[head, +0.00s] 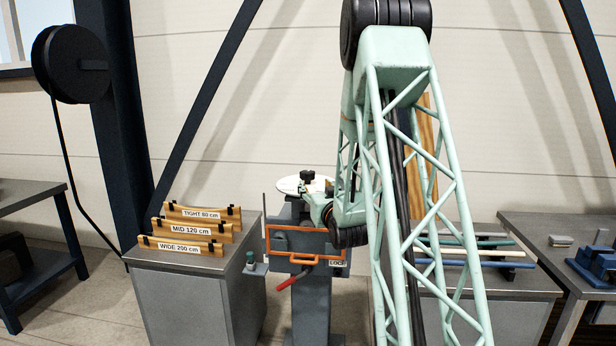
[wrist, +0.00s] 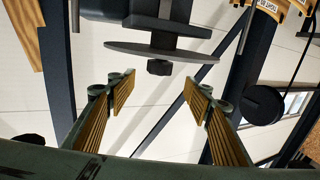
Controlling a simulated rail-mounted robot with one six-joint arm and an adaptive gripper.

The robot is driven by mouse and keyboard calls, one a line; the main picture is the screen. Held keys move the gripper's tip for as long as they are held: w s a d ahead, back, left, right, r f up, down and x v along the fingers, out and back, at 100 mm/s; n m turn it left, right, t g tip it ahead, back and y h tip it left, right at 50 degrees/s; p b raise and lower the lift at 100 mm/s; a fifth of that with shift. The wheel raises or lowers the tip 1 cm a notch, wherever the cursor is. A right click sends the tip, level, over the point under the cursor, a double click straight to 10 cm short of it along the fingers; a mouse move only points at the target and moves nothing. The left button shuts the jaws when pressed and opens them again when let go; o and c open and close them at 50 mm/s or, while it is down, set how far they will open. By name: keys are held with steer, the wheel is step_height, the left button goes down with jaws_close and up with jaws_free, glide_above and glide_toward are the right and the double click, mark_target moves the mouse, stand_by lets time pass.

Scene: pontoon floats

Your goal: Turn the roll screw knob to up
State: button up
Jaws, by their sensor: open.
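The roll screw knob (head: 307,176) is a small black knob on top of a pale round dial (head: 290,185), which sits on the grey machine post (head: 312,312). My gripper (head: 322,190) is just right of the dial in the head view, partly hidden by my arm. In the wrist view the picture is turned over. There the knob (wrist: 160,67) hangs below the disc (wrist: 160,52). My gripper (wrist: 158,86) shows two ribbed fingers spread wide, with the knob seen between and beyond their tips and nothing held. The dial's markings cannot be read.
An orange frame (head: 304,262) and a red lever (head: 296,280) are on the post's front. A left cabinet (head: 185,262) bears wooden blocks labelled TIGHT, MID and WIDE. Coloured tubes (head: 475,252) lie on the right bench. A dark reel (head: 72,64) hangs at left.

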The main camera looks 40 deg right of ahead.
mark_target(309, 177)
steer(key=shift+p+x, duration=0.65)
steer(key=shift+x, duration=6.05)
steer(key=c, duration=0.8)
